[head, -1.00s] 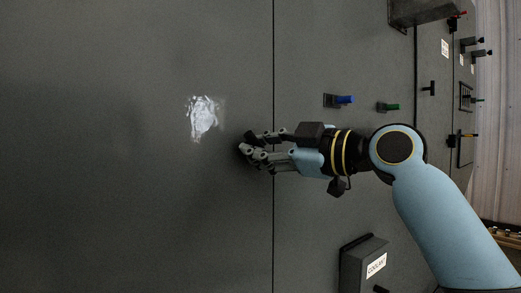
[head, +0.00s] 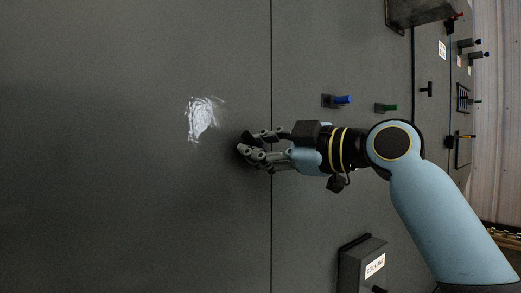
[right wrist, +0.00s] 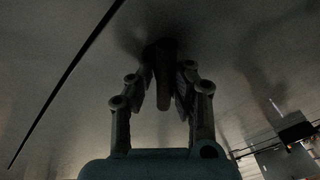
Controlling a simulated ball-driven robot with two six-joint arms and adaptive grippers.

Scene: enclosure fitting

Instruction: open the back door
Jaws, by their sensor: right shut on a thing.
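The door is a large dark grey panel (head: 120,210) filling the left of the head view. A thin dark seam (head: 271,230) runs along its right side, and the panel looks flush with its neighbour. My right gripper (head: 245,143) reaches across the seam from the right, its fingertips at the panel surface. In the right wrist view my right gripper (right wrist: 166,88) is shut on a dark handle (right wrist: 165,70), a short bar standing out from the panel. In the head view the fingers mostly hide this handle. My left gripper is not in view.
Right of the seam are a blue-handled switch (head: 341,100), a green-handled one (head: 387,107) and a box with a "COOLANT" label (head: 363,264). A dark box (head: 420,10) juts out at the top. The door's face is otherwise bare, with a bright pale patch (head: 203,117).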

